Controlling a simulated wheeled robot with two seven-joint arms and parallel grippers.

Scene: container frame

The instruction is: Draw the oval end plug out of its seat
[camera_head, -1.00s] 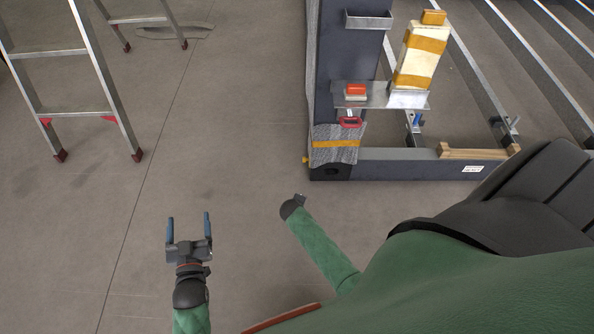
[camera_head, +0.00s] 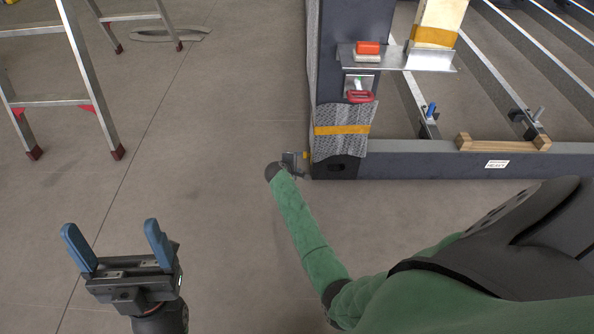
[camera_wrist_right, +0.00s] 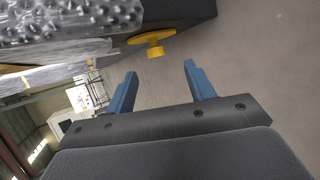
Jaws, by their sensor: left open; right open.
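The yellow oval end plug (camera_wrist_right: 152,39) sits on the side of the dark frame's corner in the right wrist view, with a short stub toward my gripper. In the head view only a small yellow bit of the plug (camera_head: 307,155) shows at the corner's left side. Its seat is hidden behind it. My right gripper (camera_wrist_right: 160,71) is open and empty, with the plug just beyond its fingertips and apart from them. In the head view the right gripper (camera_head: 294,161) is small, just left of the corner. My left gripper (camera_head: 111,229) is open and empty over the floor at lower left.
The dark frame (camera_head: 410,162) has a grey wrap with an orange strap (camera_head: 342,129) above its corner. A metal shelf (camera_head: 393,60) holds a red-and-white block. A red-handled item (camera_head: 360,96) hangs below. A ladder (camera_head: 95,60) stands at left. The middle floor is clear.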

